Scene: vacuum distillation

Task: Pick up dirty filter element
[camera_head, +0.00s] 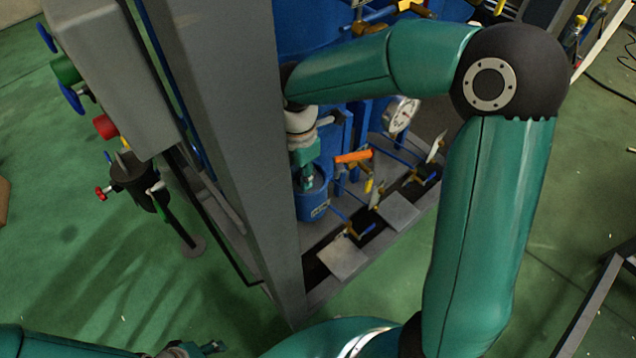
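My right arm reaches over the blue machine, and its gripper (308,178) points down at the mouth of a small blue cylindrical housing (313,207). The fingertips are at or inside the open top of this housing. They are small and partly hidden, so I cannot tell whether they are open or shut on something. I cannot make out the dirty filter element; the inside of the housing is hidden by the gripper and the rim. My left gripper (212,348) is at the bottom edge, away from the machine, and only partly in view.
A grey column (235,130) stands just left of the housing. To the right are an orange-handled valve (353,157), a pressure gauge (401,115) and blue pipes. Grey plates (343,258) lie on the machine's base. A black filter pot (138,183) stands at left. Green floor is free at lower left.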

